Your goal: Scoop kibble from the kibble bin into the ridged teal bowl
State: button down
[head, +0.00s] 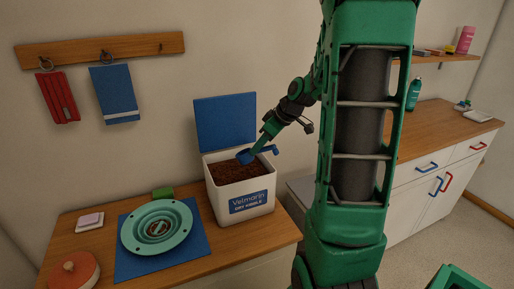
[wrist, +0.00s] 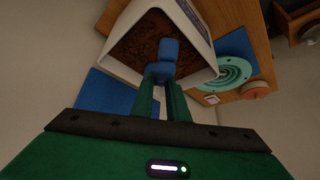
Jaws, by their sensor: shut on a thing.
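The kibble bin (head: 241,200) is a white box labelled "Velmarin dry kibble", with its blue lid (head: 225,121) standing open at the back. Brown kibble (head: 223,172) fills it to below the rim. The ridged teal bowl (head: 136,232) sits on a blue mat (head: 193,253) left of the bin; a little brown shows at its centre. My gripper (head: 262,147) is shut on a blue scoop (head: 245,156) over the bin opening. In the wrist view the scoop (wrist: 167,52) shows against the kibble; whether it touches the kibble or holds any is unclear.
A green block (head: 163,192) lies behind the bowl. A pale sponge-like block (head: 90,220) and a reddish lidded pot (head: 75,271) are at the left. Red and blue cloths (head: 115,94) hang above. A white-fronted counter (head: 440,180) stands at the right.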

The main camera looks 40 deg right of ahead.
jog(key=shift+w+a+f+g+h, duration=0.15)
jog(key=shift+g+h, duration=0.15)
jog(key=shift+g, duration=0.5)
jog(key=shift+f, duration=0.65)
jog(key=w+a+f+t+y, duration=0.2)
jog(key=w+f+t, duration=0.25)
jog(key=f, duration=0.55)
jog(key=shift+s+d+r+t+y, duration=0.15)
jog(key=shift+r+t, duration=0.3)
jog(key=shift+r, duration=0.95)
jog(key=shift+s+d+r+t+y, duration=0.15)
jog(key=shift+r+t, duration=0.3)
jog(key=shift+r, duration=0.9)
jog(key=shift+s+r+t+y, duration=0.2)
jog(key=shift+r+t, duration=0.25)
jog(key=shift+r, duration=2.35)
